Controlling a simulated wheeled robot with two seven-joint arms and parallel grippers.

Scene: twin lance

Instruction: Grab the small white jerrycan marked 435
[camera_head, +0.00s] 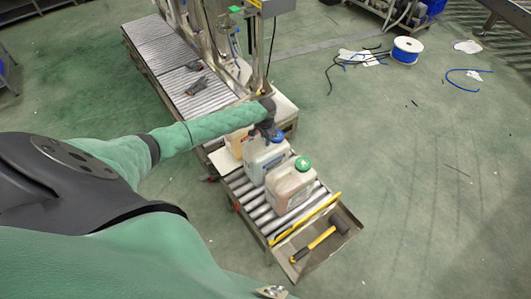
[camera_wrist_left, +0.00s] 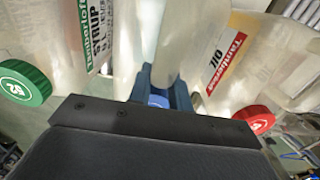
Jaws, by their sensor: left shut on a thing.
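Three whitish jerrycans stand in a row on the roller conveyor. The middle one (camera_head: 263,162) has a blue cap (camera_head: 277,137), and my left gripper (camera_head: 268,132) is at its top. In the left wrist view the blue fingers (camera_wrist_left: 163,92) are shut on its pale handle, with the blue cap (camera_wrist_left: 158,101) showing between them. No 435 mark is readable on any can. The front can (camera_head: 290,188) has a green cap, which reads 52 in the left wrist view (camera_wrist_left: 22,82). The rear can (camera_head: 236,143) is partly hidden by my arm. My right gripper is out of view.
In the left wrist view a syrup label (camera_wrist_left: 98,32) and an oil label (camera_wrist_left: 222,62) flank the held can, with a red cap (camera_wrist_left: 254,119) at right. A mallet (camera_head: 322,240) lies at the conveyor's near end. Filling machinery (camera_head: 225,40) stands behind.

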